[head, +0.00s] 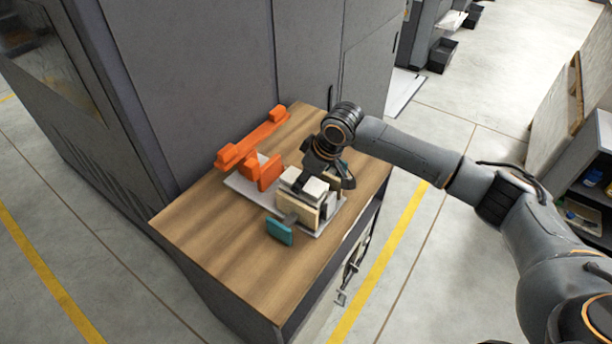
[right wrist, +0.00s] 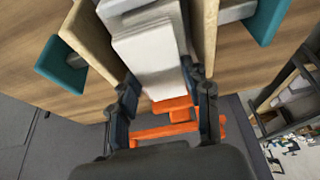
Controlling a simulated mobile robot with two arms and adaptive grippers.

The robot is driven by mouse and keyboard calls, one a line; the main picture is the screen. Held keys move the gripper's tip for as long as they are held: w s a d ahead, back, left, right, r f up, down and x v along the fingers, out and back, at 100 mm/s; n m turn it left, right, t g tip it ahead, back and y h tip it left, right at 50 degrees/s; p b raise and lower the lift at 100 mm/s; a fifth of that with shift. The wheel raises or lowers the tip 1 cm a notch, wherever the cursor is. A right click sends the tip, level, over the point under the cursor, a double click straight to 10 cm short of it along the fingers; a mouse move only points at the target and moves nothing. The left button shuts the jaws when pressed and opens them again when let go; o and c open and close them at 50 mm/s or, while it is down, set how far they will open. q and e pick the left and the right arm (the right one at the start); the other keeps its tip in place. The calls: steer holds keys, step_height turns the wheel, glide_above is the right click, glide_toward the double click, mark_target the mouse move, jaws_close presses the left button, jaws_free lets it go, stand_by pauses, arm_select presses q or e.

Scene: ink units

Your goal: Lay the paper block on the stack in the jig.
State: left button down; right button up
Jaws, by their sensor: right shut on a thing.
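My right gripper (head: 328,178) is down at the jig (head: 240,186) on the wooden top. In the right wrist view its fingers (right wrist: 165,95) are shut on the white paper block (right wrist: 152,58). White layers show around the block, between the jig's two tan side boards (right wrist: 92,40); the contact between block and stack is hidden. In the head view white pieces (head: 315,189) show just beside the fingers. A teal pad (head: 279,231) on a bar is at the jig's near side. My left gripper is not in view.
The near left wooden top (head: 205,240) is clear. A tall grey cabinet (head: 200,80) rises behind it. A yellow floor line (head: 400,235) runs at the right.

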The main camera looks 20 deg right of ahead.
steer(key=o, duration=1.2)
steer(key=shift+f, duration=0.1)
steer(key=b+v, duration=0.1)
steer(key=v, duration=1.1)
steer(key=shift+s, duration=0.1)
